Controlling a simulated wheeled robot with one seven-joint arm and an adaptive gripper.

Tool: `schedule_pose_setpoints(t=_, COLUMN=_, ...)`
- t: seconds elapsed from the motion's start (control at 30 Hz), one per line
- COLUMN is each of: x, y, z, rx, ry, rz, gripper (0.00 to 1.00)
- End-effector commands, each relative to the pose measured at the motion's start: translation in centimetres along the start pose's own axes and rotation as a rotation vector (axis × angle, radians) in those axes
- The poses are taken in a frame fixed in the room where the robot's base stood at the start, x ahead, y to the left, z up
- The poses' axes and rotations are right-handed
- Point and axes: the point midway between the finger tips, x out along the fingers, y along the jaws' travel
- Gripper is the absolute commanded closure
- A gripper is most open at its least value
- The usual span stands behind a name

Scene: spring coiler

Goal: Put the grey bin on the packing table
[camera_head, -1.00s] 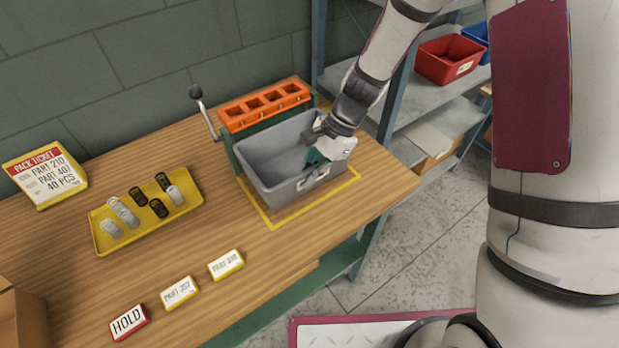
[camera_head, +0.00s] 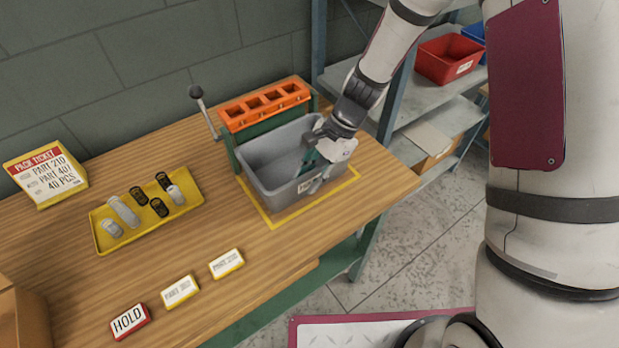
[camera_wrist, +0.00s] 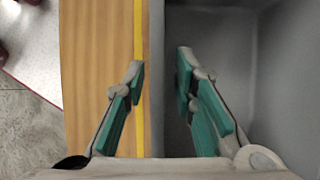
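The grey bin (camera_head: 262,180) stands upright on the wooden table (camera_head: 220,298), within a yellow outline in front of the orange-topped coiler. It looks empty where I can see inside. My gripper (camera_head: 313,172) is over the bin's front right wall, pointing down. In the wrist view my gripper (camera_wrist: 159,80) is open, with one teal-padded finger outside the wall and the other inside the bin (camera_wrist: 215,50). The rim lies between the fingers, with gaps showing. Part of the bin's front label is hidden by a finger. I cannot tell which surface is the packing table.
The coiler (camera_head: 265,105) with its lever stands right behind the bin. A yellow tray (camera_head: 107,240) of springs, a pack ticket (camera_head: 45,175), label blocks and a HOLD sign (camera_head: 129,321) are on the table. A shelf with a red bin (camera_head: 450,62) stands to the right.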

Motion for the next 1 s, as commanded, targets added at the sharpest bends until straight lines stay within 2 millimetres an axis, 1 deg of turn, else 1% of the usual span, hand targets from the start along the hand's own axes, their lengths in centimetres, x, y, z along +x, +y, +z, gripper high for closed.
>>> schedule_pose_setpoints(t=0.17, x=-3.1, y=-0.2, z=-0.2, rx=0.0, ry=0.004, rz=-0.006, gripper=0.75)
schedule_pose_setpoints(t=0.3, x=-6.1, y=-0.2, z=-0.2, rx=0.0, ry=0.005, rz=-0.007, gripper=0.75)
schedule_pose_setpoints(t=0.5, x=-9.6, y=-0.1, z=-0.1, rx=0.0, ry=0.004, rz=-0.003, gripper=0.75)
schedule_pose_setpoints(t=0.63, x=-10.9, y=-0.1, z=-0.1, rx=0.0, ry=0.003, rz=-0.004, gripper=0.75)
schedule_pose_setpoints(t=0.73, x=-11.4, y=0.0, z=-0.1, rx=0.002, ry=0.001, rz=-0.001, gripper=0.75)
schedule_pose_setpoints(t=0.93, x=-11.8, y=0.1, z=0.0, rx=-0.004, ry=0.005, rz=-0.002, gripper=0.75)
schedule_pose_setpoints(t=1.0, x=-12.5, y=0.3, z=0.3, rx=-0.028, ry=0.02, rz=-0.007, gripper=0.75)
